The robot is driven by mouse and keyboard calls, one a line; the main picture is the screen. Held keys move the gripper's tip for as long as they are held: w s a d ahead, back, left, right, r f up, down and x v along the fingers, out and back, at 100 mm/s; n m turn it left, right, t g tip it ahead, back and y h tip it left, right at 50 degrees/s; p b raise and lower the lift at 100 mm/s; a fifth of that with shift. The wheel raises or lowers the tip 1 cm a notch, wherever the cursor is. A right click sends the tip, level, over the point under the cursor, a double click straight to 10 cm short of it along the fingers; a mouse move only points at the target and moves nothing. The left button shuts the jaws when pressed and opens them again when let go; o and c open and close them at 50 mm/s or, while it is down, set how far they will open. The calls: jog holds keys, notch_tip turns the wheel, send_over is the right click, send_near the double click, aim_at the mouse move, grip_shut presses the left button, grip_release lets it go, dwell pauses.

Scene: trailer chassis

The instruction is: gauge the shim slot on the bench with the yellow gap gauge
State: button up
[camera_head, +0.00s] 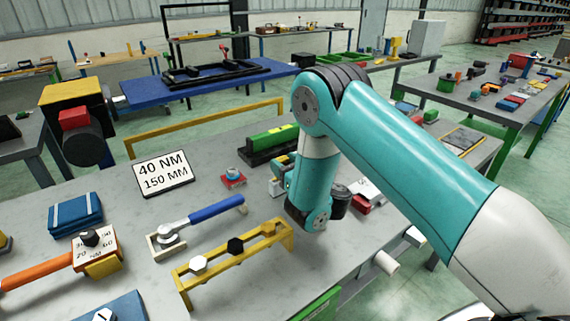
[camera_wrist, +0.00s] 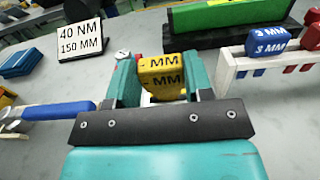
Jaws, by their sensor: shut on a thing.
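The yellow gap gauge (camera_wrist: 162,76), with "MM" lettering, sits between the two teal fingers of my gripper (camera_wrist: 160,82) in the wrist view. My gripper is shut on it and holds it above the bench (camera_head: 135,225). In the head view my arm mostly hides the gripper and gauge. Beyond the gauge stands a long green block (camera_wrist: 235,14) on a black base (camera_wrist: 200,42); it also shows in the head view as a green bar (camera_head: 273,138). It may hold the shim slot, but I cannot make out the slot opening. The gauge appears apart from it.
A white rack (camera_wrist: 232,68) with blue "3 MM" (camera_wrist: 267,40) and red gauges stands right of my gripper. A "40 NM 150 MM" sign (camera_head: 164,174), a blue-handled wrench (camera_head: 215,210) and a yellow bolt rack (camera_head: 213,274) lie left and front. Bare bench separates them.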

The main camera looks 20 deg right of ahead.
jog(key=shift+f+b, duration=1.05)
jog(key=shift+f, duration=0.05)
jog(key=shift+s+f, duration=0.15)
jog(key=shift+f, duration=0.15)
dwell(0.8)
jog(key=shift+r, duration=0.1)
notch_tip(320, 180, up, 8)
jog(key=p, duration=0.7)
jog(key=shift+r, duration=0.15)
dwell(0.6)
